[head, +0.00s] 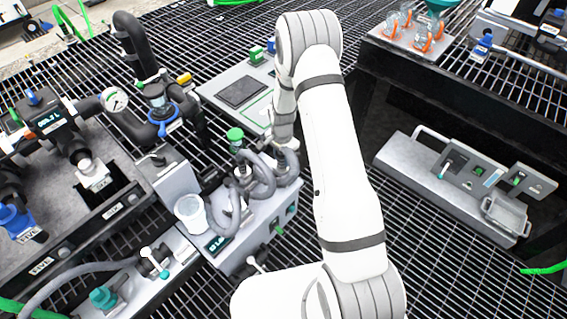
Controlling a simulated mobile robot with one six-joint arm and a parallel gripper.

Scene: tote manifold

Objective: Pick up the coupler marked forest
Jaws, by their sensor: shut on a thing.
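My gripper (281,150) reaches down from the white arm to the hose unit, a light grey box (236,252) with couplers and looped hoses on top. It is shut on what looks like a hose-end coupler, mostly hidden by the gripper and the hoses. A grey hose (263,176) loops right beside the fingers. A green-capped fitting (236,135) stands upright just left of the gripper, apart from it. No label reading forest can be made out, so I cannot tell which coupler bears that mark.
A white cup (191,213) sits at the box's left end. A pipe assembly with a gauge (114,100) stands to the left. A grey panel (243,92) lies behind the gripper. A grey control box (455,185) is at right. Open grating (430,265) lies at lower right.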

